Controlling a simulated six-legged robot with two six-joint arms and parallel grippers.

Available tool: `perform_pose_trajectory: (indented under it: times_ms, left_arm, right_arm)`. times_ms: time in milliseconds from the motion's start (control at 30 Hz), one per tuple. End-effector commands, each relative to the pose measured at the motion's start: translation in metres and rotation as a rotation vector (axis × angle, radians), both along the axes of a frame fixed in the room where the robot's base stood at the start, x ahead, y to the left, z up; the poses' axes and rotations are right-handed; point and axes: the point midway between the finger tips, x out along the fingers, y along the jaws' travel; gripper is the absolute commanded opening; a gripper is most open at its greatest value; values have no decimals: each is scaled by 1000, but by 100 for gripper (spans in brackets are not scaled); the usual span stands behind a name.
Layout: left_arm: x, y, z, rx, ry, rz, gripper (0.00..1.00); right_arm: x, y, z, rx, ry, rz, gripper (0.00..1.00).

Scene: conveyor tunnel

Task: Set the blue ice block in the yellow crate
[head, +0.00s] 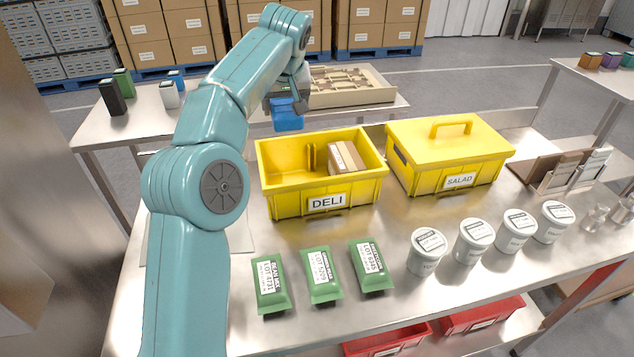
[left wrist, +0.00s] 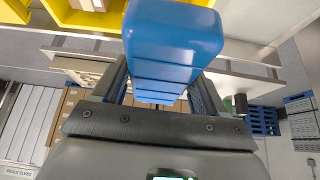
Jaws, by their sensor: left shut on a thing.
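The blue ice block (head: 288,114) is held by my left gripper (head: 287,100), just behind and above the back left part of the open yellow crate. It also shows large in the left wrist view (left wrist: 172,45), between the two fingers of my left gripper (left wrist: 160,92). The yellow crate (head: 285,200) is labelled DELI, stands open on the steel table and has a brown carton (head: 345,158) in its right part. Its left part shows bare floor. A second yellow crate (head: 450,155), labelled SALAD, has its lid on. My right gripper does not show.
A beige tray (head: 355,88) lies on the table behind. Card holders (head: 570,170) stand at the right. Red bins (head: 390,342) are below the front edge.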

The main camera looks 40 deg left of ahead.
Motion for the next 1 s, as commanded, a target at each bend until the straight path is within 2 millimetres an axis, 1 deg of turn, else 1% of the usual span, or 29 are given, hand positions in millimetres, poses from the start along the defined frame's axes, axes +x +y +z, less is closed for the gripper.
perform_pose_trajectory:
  times_ms: [67,167,233,333,500,600,700,833,1000]
  left_arm:
    - [-2,-1,-1,1,-3,0,17]
    - [-3,-2,-18,1,1,0,17]
    - [-5,-4,-38,0,0,0,17]
    - [-6,-4,-67,0,-1,1,17]
    - [-6,-5,-115,1,-1,0,17]
    - [-6,-5,-136,2,-1,0,17]
    - [-5,-5,-150,1,-2,0,17]
    - [-4,-4,-162,2,-2,1,17]
    - [-4,-3,-190,1,-2,1,17]
  right_arm:
    - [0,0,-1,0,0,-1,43]
    - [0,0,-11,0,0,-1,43]
    - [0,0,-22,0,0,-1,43]
    - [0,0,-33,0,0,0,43]
    - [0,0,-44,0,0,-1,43]
    - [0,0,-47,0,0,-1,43]
    - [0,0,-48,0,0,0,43]
    - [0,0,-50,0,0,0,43]
    - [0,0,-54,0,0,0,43]
